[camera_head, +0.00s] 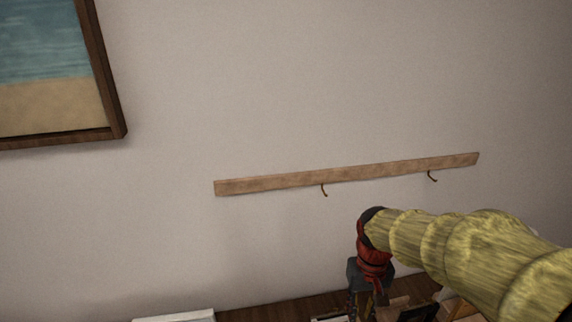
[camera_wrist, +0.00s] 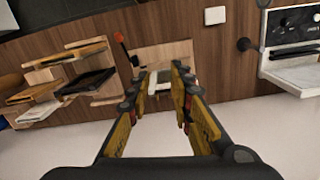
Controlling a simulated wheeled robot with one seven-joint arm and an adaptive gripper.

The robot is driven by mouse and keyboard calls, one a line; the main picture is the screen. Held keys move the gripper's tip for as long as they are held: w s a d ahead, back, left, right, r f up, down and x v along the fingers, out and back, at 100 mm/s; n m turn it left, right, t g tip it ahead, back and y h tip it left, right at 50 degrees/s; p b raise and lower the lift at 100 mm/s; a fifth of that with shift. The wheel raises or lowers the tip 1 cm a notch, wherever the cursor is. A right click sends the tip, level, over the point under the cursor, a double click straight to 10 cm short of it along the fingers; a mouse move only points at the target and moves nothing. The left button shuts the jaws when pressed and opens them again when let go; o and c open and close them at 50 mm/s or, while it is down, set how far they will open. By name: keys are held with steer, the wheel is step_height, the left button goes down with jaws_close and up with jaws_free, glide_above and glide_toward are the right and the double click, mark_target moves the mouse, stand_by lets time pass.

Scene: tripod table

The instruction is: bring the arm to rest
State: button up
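My arm (camera_head: 455,250), in yellowish sleeve-like segments, reaches in from the right in the head view. It bends down at a red wrist section to my gripper (camera_head: 362,305), partly cut off by the lower edge. In the wrist view my gripper (camera_wrist: 161,78) has its two yellow-and-black fingers apart with a gap between them. Nothing is held between the fingers. The fingertips show in front of a wooden surface and a small pale block-like item (camera_wrist: 162,85).
A wooden rail (camera_head: 350,174) with two hooks is on the wall behind the arm. A framed picture (camera_head: 55,70) hangs upper left. The wrist view shows wooden tiered shelves (camera_wrist: 75,75) at left and a white-and-dark device (camera_wrist: 295,45) at right. A pale surface lies below.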

steer(key=s+r+t+b, duration=0.3)
steer(key=s+t+b, duration=0.3)
steer(key=s, duration=0.7)
steer(key=b, duration=0.2)
steer(key=shift+d+r+m+b, duration=0.3)
steer(key=shift+d+r, duration=0.1)
steer(key=shift+c, duration=0.7)
